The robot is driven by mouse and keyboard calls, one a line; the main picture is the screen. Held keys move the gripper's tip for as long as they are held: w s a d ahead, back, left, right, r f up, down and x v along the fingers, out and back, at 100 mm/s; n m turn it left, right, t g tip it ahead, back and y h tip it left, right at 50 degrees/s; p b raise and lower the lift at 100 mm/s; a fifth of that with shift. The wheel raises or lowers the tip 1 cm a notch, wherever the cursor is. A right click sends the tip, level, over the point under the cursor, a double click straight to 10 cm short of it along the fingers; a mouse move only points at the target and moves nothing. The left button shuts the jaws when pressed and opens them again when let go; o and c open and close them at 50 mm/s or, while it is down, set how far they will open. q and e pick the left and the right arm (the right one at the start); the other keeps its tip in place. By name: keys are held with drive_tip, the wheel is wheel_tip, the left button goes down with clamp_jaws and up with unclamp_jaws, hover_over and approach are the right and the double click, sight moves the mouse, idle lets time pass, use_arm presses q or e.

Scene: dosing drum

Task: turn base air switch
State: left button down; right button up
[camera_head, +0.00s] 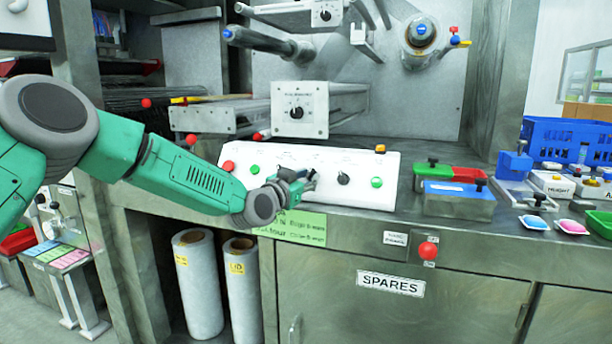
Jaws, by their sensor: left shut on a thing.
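A white sloped control panel (375,163) stands on the bench edge. It carries a black rotary knob (343,178), green buttons such as the one at its right (377,182), and a red button (228,165) at its left. My left gripper (306,184) reaches in from the left to the middle of the panel, just left of the visible black knob. It is shut on a switch knob there, which the fingers mostly hide. The label and the knob's angle cannot be read. My right gripper is not in view.
A white box with a black knob (299,110) and rollers stand behind the panel. Red, green and blue trays (458,200) lie to the right. A red button (428,250) sticks out of the bench front. A blue crate (567,140) is farther right.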

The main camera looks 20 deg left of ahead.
use_arm(q)
drive_tip(key=n+y+p, duration=0.1)
drive_tip(key=n, duration=0.1)
drive_tip(key=n+y+p, duration=0.1)
drive_tip(key=n+y, duration=0.1)
drive_tip(key=r+n+t+y+p, duration=0.1)
drive_tip(key=n, duration=0.1)
drive_tip(key=shift+d+n+y, duration=0.25)
drive_tip(key=shift+n+y, duration=0.05)
drive_tip(key=shift+y, duration=0.1)
drive_tip(key=shift+d+n+g+y+p, duration=0.1)
drive_tip(key=shift+n+g+y+p, duration=0.25)
drive_tip(key=shift+n+y+p, duration=1.1)
drive_tip(key=shift+d+n+g+y+p, duration=0.1)
drive_tip(key=shift+n+g+y+p, duration=0.5)
drive_tip(key=shift+n, duration=1.55)
drive_tip(key=shift+y+b, duration=0.3)
drive_tip(key=shift+y, duration=0.05)
drive_tip(key=c, duration=1.6)
unclamp_jaws()
drive_tip(key=shift+w, duration=0.1)
drive_tip(key=shift+w+f, duration=0.2)
drive_tip(key=shift+f, duration=0.2)
drive_tip(key=shift+s+d, duration=0.15)
drive_tip(key=shift+s, duration=0.25)
drive_tip(key=v, duration=1.1)
drive_tip(key=shift+s+f, duration=0.1)
drive_tip(key=shift+f, duration=0.1)
